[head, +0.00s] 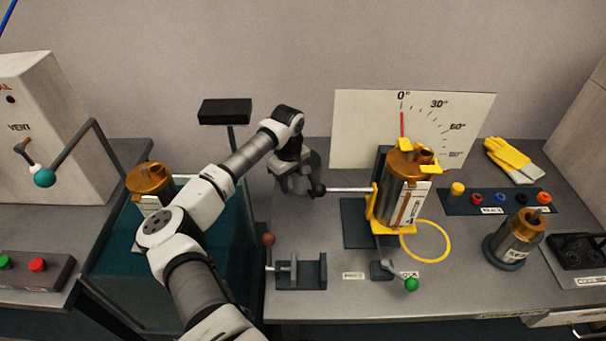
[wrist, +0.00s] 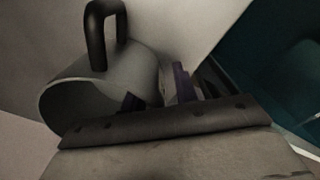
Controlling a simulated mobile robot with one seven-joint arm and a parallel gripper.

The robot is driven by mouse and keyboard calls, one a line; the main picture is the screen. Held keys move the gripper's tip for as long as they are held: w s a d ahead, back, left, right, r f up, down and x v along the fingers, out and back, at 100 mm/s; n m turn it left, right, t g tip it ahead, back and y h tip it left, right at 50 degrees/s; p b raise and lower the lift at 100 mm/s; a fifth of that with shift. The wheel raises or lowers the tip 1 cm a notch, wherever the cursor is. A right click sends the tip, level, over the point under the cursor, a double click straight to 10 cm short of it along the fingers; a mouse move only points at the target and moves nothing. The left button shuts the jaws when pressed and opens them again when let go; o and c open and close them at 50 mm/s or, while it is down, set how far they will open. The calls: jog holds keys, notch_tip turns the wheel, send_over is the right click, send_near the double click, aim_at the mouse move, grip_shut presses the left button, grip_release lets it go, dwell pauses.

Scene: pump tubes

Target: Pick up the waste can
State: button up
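The waste can appears to be the grey, open-mouthed can (wrist: 75,95) with a dark loop handle (wrist: 105,35) in the wrist view. It looks tilted there, its mouth toward the lower left. My gripper (wrist: 158,92) is right at the can; its dark fingers show by the can's wall and right side. Whether they are closed on the wall is unclear. In the head view my gripper (head: 293,185) points down over the bench, left of the yellow-framed pump tube. A dark grey rounded shape (head: 313,160) behind it may be the can, mostly hidden.
A rod with a black knob (head: 318,190) reaches from the yellow-framed metal canister (head: 405,190) close to my gripper. A red-knobbed lever (head: 268,240) stands in front. A black plate on a post (head: 225,110) is behind my arm. Another brass-topped canister (head: 515,240) stands at right.

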grip_shut()
